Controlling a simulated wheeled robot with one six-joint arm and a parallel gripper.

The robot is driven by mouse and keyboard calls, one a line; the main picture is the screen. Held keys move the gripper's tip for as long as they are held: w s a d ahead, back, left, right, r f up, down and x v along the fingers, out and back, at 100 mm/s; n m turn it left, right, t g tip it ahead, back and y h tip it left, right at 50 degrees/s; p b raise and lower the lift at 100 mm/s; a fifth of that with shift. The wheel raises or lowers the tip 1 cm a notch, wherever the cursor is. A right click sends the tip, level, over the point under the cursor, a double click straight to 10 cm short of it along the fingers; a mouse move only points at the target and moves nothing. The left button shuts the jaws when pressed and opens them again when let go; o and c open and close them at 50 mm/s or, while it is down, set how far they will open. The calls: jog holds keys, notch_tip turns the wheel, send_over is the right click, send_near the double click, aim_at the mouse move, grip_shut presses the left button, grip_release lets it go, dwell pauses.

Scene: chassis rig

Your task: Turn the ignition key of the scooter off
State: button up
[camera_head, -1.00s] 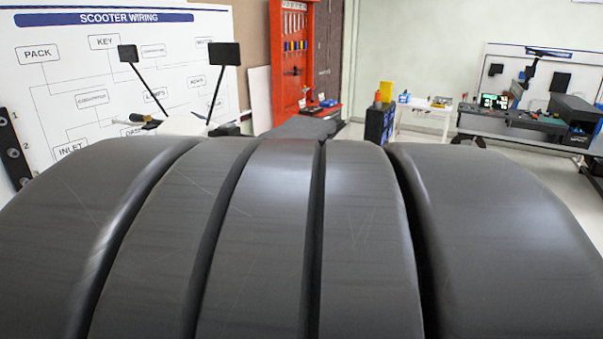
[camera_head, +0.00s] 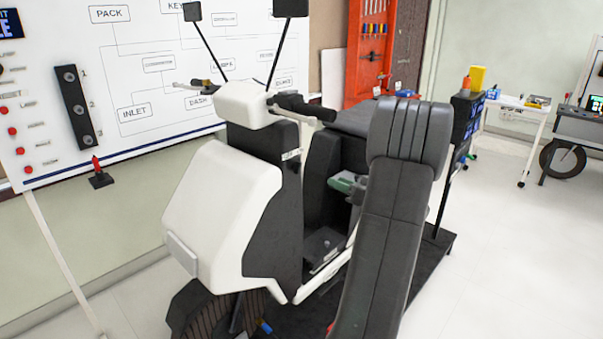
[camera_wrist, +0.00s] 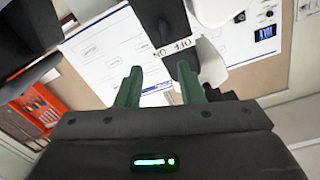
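The white and black scooter (camera_head: 225,200) stands in the middle of the head view, with its handlebar (camera_head: 300,106) at the top. A small white label (camera_head: 290,155) is on its black steering panel (camera_head: 275,190). In the wrist view this label (camera_wrist: 174,48) reads ON and OFF, upside down, on the dark panel (camera_wrist: 160,15). I cannot make out the ignition key or its position clearly. My gripper (camera_wrist: 157,72) has two green fingers spread apart, with nothing between them. The label lies beyond the fingertips. In the head view my arm hides most of my gripper; some green shows right of the panel.
A wiring board (camera_head: 140,75) stands behind the scooter. A black strip (camera_head: 78,107) numbered 1 to 3 hangs at left. An orange tool rack (camera_head: 372,50) and a white table (camera_head: 515,108) are farther back. Floor at right (camera_head: 530,250) is clear.

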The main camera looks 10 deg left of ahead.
aim_at(300, 168)
jog(key=p+x, duration=0.1)
jog(key=x, duration=1.3)
jog(key=shift+s+a+p, duration=0.15)
jog(key=shift+s+p, duration=0.05)
jog(key=shift+p, duration=0.1)
jog(key=shift+f, duration=0.15)
grip_shut()
